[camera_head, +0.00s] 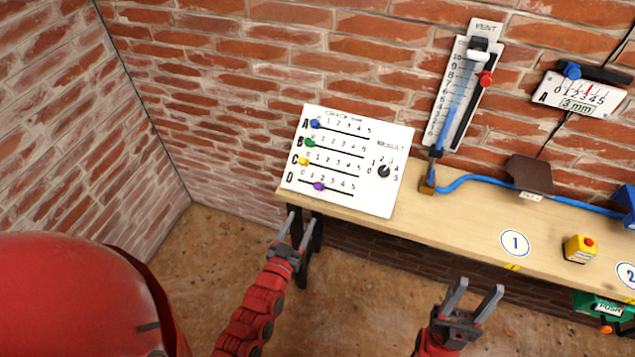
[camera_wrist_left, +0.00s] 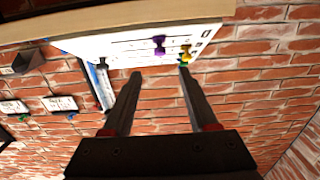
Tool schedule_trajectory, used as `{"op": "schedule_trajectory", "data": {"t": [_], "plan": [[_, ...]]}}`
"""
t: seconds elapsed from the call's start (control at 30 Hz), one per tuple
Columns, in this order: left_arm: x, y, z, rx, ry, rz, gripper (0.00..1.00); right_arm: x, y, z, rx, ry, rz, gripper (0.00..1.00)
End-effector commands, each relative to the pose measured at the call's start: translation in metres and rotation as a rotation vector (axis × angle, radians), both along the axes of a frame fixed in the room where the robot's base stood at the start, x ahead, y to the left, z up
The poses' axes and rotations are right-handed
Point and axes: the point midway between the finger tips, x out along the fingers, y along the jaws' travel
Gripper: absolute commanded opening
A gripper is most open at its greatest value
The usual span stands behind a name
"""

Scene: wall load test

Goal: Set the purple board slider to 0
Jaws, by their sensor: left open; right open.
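The white board (camera_head: 350,205) stands tilted at the left end of the bench. Its bottom row, D, carries the purple slider (camera_head: 319,186), which sits right of the row's left end, around mark 1 or 2; the exact mark is too small to tell. My left gripper (camera_head: 301,216) is open and empty, below the board's lower left part and apart from it. In the left wrist view the purple slider (camera_wrist_left: 159,45) shows beyond the gap between the open fingers (camera_wrist_left: 160,73). My right gripper (camera_head: 480,287) is open and empty in front of the bench.
Blue (camera_head: 315,124), green (camera_head: 310,142) and yellow (camera_head: 304,161) sliders sit at the left on the rows above. A black dial (camera_head: 384,171) is on the board's right. The wooden bench (camera_head: 465,210) holds a blue cable (camera_head: 480,180) and yellow button box (camera_head: 579,249).

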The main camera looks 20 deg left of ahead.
Motion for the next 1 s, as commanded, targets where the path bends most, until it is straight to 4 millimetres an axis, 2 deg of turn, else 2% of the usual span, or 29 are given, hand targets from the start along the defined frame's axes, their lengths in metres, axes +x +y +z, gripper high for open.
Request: {"op": "schedule_trajectory", "data": {"t": [0.03,0.3,0.6,0.8,1.0], "plan": [[0.012,-0.002,0.007,0.001,-0.007,-0.003,0.59,0.0,0.0,0.008,0.0,0.0,0.0,0.5],[0.066,-0.004,0.006,0.003,-0.004,-0.004,0.59,0.0,0.0,0.025,0.0,0.0,0.0,0.5],[0.114,-0.005,0.003,0.004,-0.002,-0.003,0.59,0.0,0.0,0.035,0.0,0.0,0.0,0.5],[0.13,-0.005,0.001,0.003,-0.002,-0.002,0.59,0.0,0.0,0.037,0.0,0.0,0.0,0.5],[0.136,-0.005,0.002,0.001,-0.004,0.0,0.59,0.0,0.0,0.038,0.0,0.0,0.0,0.5]]}}
